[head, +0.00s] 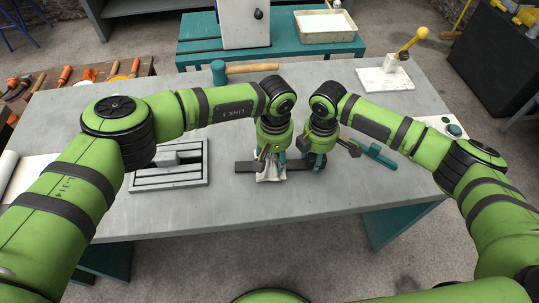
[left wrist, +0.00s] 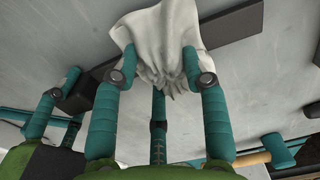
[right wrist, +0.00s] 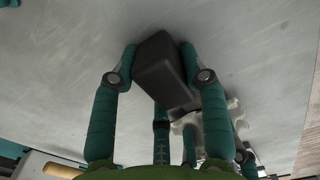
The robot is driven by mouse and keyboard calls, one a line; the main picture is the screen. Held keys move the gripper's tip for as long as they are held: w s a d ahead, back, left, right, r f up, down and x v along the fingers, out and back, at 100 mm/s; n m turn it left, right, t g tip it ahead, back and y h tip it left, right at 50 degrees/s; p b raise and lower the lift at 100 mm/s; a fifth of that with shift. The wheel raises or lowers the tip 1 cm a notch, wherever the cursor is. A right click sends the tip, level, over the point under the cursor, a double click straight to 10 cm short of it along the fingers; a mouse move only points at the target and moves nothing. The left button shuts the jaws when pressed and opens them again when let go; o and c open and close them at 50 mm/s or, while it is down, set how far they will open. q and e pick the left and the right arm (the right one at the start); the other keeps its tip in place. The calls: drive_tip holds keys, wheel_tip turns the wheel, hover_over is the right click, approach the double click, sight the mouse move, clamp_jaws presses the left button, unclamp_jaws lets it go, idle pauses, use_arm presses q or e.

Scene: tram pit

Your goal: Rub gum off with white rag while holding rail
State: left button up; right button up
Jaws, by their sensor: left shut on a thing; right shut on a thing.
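The rail is a dark bar lying across the middle of the grey table; its left end (head: 244,167) is bare in the head view. My left gripper (head: 271,160) is shut on the white rag (head: 270,174), which hangs bunched over the rail. The rag (left wrist: 160,45) fills the fingers in the left wrist view, with the rail (left wrist: 232,26) passing behind it. My right gripper (head: 314,160) is shut on the rail's right end, and the rail (right wrist: 158,68) sits between its fingers in the right wrist view. No gum is visible; the rag and grippers cover part of the rail.
A slotted grey fixture (head: 170,177) lies to the left. A teal-headed hammer (head: 250,69) lies behind the grippers. A teal tool (head: 378,157) lies just right of my right gripper. A yellow-knobbed lever device (head: 390,72) stands at the back right. The table's front strip is clear.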

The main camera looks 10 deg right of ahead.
use_arm(q)
drive_tip(key=shift+s+d, duration=0.1)
drive_tip(key=shift+d, duration=0.55)
